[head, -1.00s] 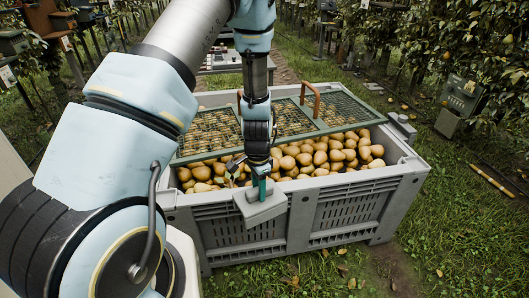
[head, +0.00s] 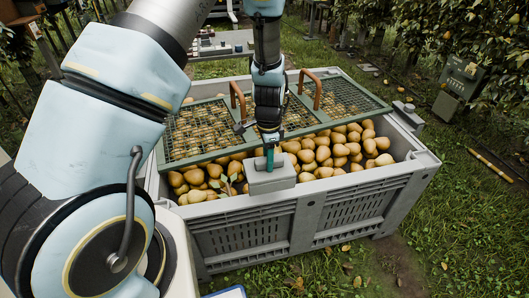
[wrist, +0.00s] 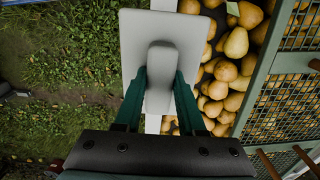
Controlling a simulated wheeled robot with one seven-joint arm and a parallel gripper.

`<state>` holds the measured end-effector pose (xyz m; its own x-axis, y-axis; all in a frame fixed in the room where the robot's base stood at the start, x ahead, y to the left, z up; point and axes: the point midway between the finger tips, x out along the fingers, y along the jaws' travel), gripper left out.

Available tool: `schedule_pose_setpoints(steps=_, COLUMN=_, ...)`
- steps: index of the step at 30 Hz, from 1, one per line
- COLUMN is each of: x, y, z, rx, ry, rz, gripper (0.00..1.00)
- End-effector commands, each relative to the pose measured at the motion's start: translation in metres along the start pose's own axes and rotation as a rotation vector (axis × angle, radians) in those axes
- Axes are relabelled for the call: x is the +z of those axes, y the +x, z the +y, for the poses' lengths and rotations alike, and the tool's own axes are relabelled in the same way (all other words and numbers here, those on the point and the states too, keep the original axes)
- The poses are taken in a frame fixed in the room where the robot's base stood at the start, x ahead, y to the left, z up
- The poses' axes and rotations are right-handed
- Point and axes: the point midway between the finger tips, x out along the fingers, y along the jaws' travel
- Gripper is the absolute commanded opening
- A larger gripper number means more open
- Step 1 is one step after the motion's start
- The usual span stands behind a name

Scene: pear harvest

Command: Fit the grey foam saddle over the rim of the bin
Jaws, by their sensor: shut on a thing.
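The grey foam saddle (head: 270,181) is a pale block with a raised grip on top. My gripper (head: 269,160) is shut on that grip, with its green fingers on either side. In the wrist view the saddle (wrist: 186,38) lies across the line of the near rim, which shows beyond it and below it. The bin (head: 325,205) is a grey slatted crate full of pears. The saddle is at its near rim in the head view; I cannot tell whether it touches or is seated. Its underside is hidden.
A green mesh lid (head: 200,127) with brown handles lies across the far part of the bin. Another grey block (head: 408,115) sits at the right rim. Pears (head: 335,150) lie close behind the saddle. Grass in front is mostly clear.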

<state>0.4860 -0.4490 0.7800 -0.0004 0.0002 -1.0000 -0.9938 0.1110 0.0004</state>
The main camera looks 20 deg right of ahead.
Motion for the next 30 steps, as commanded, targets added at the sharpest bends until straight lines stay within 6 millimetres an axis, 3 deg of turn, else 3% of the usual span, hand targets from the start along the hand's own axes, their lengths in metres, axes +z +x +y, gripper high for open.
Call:
schedule_pose_setpoints(steps=8, x=0.0, y=0.013, z=0.0, rx=0.001, ry=0.0, rz=0.0, gripper=0.0)
schedule_pose_setpoints(steps=30, x=0.0, y=0.076, z=0.0, rx=0.0, ry=0.0, rz=0.0, gripper=0.0)
